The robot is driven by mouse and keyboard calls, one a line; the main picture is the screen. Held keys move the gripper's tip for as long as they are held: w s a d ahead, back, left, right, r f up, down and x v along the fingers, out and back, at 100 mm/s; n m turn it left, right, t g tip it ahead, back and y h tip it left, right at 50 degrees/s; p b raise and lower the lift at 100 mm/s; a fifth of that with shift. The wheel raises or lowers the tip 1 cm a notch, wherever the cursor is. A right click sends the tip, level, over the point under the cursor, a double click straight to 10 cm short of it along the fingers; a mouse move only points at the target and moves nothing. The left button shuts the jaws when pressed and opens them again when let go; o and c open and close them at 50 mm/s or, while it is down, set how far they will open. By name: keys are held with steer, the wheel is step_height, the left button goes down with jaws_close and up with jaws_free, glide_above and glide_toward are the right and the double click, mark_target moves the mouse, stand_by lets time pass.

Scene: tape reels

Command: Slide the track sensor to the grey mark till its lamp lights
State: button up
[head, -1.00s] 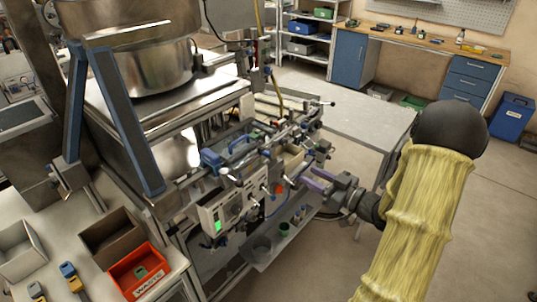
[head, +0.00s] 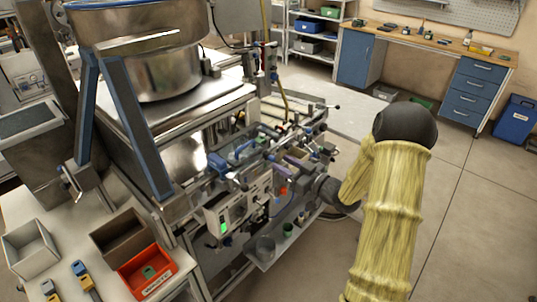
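My gripper (head: 300,163) is at the right end of the machine's rail assembly, among small blocks, knobs and fittings. Purple finger-like parts show at its end, pointing left into the fittings. I cannot tell whether they touch anything or how far apart they are. The track sensor, its lamp and the grey mark are too small and crowded to pick out with certainty. A control box (head: 236,208) with a lit green display faces the front below the rail.
A large steel bowl (head: 160,70) on blue legs stands at the left. A grey tray (head: 268,254) juts out below the rail. A red bin (head: 147,270) and a brown bin (head: 121,236) sit on the front-left table. The floor at right is open.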

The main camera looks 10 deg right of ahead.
mark_target(274, 158)
steer(key=p+x, duration=0.1)
steer(key=x, duration=0.4)
steer(key=shift+w+a, duration=0.2)
steer(key=shift+w, duration=0.05)
jaws_close()
